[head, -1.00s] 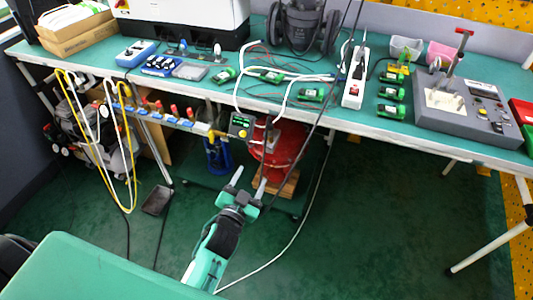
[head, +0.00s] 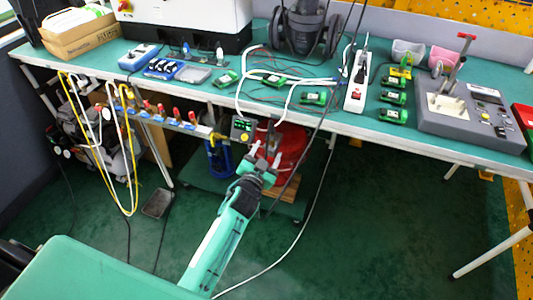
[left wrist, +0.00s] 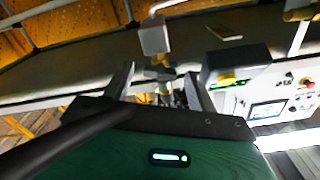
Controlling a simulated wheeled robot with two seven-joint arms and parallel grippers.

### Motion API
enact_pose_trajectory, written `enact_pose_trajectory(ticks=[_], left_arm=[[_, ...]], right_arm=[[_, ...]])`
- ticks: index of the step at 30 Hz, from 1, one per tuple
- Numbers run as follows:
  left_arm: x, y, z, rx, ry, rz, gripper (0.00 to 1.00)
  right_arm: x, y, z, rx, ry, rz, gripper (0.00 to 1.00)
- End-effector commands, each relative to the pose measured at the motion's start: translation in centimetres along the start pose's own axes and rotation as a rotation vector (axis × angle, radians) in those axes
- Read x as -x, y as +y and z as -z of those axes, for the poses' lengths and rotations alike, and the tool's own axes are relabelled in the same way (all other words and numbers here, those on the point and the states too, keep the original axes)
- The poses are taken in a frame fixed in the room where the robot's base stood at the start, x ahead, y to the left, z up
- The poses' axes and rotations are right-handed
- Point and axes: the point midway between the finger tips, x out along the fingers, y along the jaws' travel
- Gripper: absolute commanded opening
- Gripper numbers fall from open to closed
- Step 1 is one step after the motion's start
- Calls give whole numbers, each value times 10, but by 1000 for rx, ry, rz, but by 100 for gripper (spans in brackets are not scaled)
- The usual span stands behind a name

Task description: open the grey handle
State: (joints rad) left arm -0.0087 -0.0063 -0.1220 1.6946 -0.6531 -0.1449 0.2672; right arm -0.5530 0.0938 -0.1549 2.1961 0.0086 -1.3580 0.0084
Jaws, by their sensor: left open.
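My left gripper (head: 265,152) is open below the front edge of the table, close to the valve positioner box (head: 243,128) with its green display and yellow knob. In the left wrist view, my left gripper (left wrist: 159,70) has its two fingers apart. A small grey part that looks like the grey handle (left wrist: 160,73) shows between them, next to a brass fitting. I cannot tell whether the fingers touch it. A grey block (left wrist: 155,37) with a pale pipe is above it. In the head view the handle is too small or hidden to make out. My right gripper is not in view.
The green table (head: 300,112) holds several green devices and a grey control box (head: 465,112). A row of valves (head: 165,115) with hanging hoses is at the left under the table edge. A red vessel (head: 291,147) stands behind my gripper. The floor at the right is clear.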

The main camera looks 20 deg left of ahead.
Motion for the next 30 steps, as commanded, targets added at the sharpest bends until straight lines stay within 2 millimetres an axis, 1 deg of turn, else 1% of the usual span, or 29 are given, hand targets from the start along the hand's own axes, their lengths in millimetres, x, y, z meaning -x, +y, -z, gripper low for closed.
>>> enact_pose_trajectory(ticks=[5, 6, 8, 12, 13, 23, 30], left_arm=[[0, 0, 0, 0, 0, 0, 58], [0, 0, 0, 0, 0, 0, 56], [0, 0, 0, 0, 0, 0, 44], [0, 0, 0, 0, 0, 0, 17], [0, 0, 0, 0, 0, 0, 13], [0, 0, 0, -42, 0, 0, 14], [0, 0, 1, -184, 0, 0, 14]], right_arm=[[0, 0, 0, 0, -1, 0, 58], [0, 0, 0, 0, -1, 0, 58], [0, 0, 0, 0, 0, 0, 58], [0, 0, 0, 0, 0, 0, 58], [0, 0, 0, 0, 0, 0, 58], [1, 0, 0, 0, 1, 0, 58], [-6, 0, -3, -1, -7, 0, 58]])
